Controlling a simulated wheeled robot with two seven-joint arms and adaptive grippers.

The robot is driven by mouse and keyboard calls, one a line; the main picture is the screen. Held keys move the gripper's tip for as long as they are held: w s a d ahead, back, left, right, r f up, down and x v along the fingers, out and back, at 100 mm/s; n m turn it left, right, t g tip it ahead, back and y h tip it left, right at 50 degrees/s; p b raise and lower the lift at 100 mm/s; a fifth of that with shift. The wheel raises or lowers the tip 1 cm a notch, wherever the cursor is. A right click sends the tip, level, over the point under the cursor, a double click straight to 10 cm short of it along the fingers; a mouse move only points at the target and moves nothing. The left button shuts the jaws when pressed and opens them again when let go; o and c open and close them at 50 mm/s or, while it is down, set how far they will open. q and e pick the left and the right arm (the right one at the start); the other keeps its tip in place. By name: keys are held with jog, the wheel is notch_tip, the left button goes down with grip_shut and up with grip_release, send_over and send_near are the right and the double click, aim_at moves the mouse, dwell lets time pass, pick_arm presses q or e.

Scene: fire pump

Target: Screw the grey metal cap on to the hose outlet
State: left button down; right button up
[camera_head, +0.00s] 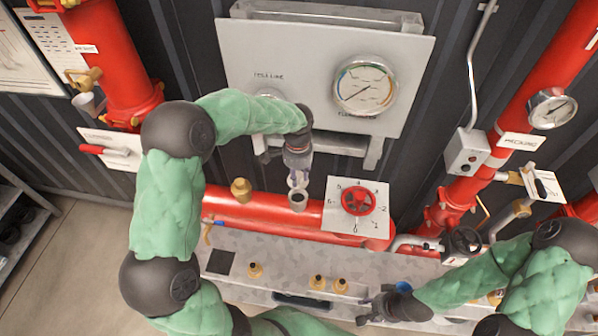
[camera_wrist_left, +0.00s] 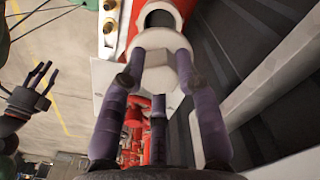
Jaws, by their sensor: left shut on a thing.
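My left gripper (camera_head: 297,178) is shut on the grey metal cap (camera_wrist_left: 164,77), with its purple fingers around the cap's sides. In the head view the gripper and arm largely hide the cap. The hose outlet (camera_head: 298,201) is a grey ring with a dark opening on the red horizontal pipe, just below the gripper. In the left wrist view the outlet's dark opening (camera_wrist_left: 160,16) shows just beyond the cap. The cap does not cover the opening, and I cannot tell whether they touch. My right gripper (camera_head: 376,303) is open and empty over the bench; it also shows in the left wrist view (camera_wrist_left: 40,80).
A brass outlet (camera_head: 241,190) stands left of the grey one on the red pipe (camera_head: 262,217). A red handwheel (camera_head: 358,201) is to the right. A gauge panel (camera_head: 325,60) is behind. Several brass fittings (camera_head: 318,282) stand on the grey bench (camera_head: 290,250).

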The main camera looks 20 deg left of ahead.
pick_arm(q)
jog(key=shift+f+b, duration=2.05)
jog(key=shift+f, duration=1.2)
jog(key=shift+f+b, duration=0.65)
jog(key=shift+f, duration=0.25)
dwell(0.5)
jog(key=c, duration=1.4)
grip_release()
jog(key=shift+c, duration=0.2)
grip_shut()
jog(key=m+p, duration=0.2)
jog(key=m, duration=0.1)
jog(key=shift+r, duration=0.15)
jog(key=shift+m+p, duration=0.4)
jog(key=shift+m, duration=0.8)
jog(key=shift+w+m, duration=0.1)
jog(key=shift+m, duration=0.3)
